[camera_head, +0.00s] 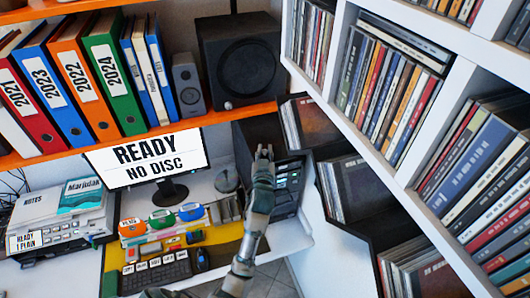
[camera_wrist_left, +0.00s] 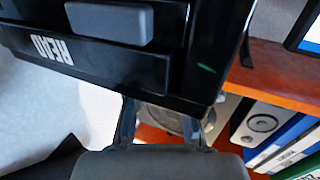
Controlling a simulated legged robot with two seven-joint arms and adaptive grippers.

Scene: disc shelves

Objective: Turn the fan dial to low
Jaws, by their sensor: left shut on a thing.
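My left gripper (camera_head: 263,153) is raised in front of the black tower unit (camera_head: 289,188), right of the monitor. In the left wrist view its fingers (camera_wrist_left: 167,125) stand apart at the edge of a black device (camera_wrist_left: 120,65). This device has a grey button and upside-down lettering that seems to say READ. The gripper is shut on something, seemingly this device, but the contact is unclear. A round grey object (camera_head: 227,180) stands left of my forearm and may be the fan. I cannot make out a fan dial or its setting. My right gripper is not in view.
The monitor (camera_head: 146,158) reads READY NO DISC. An orange shelf (camera_head: 150,133) with binders and a black speaker (camera_head: 240,60) runs above the desk. White disc shelves (camera_head: 455,95) fill the right side. A keyboard (camera_head: 155,276) and colored containers lie on the desk.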

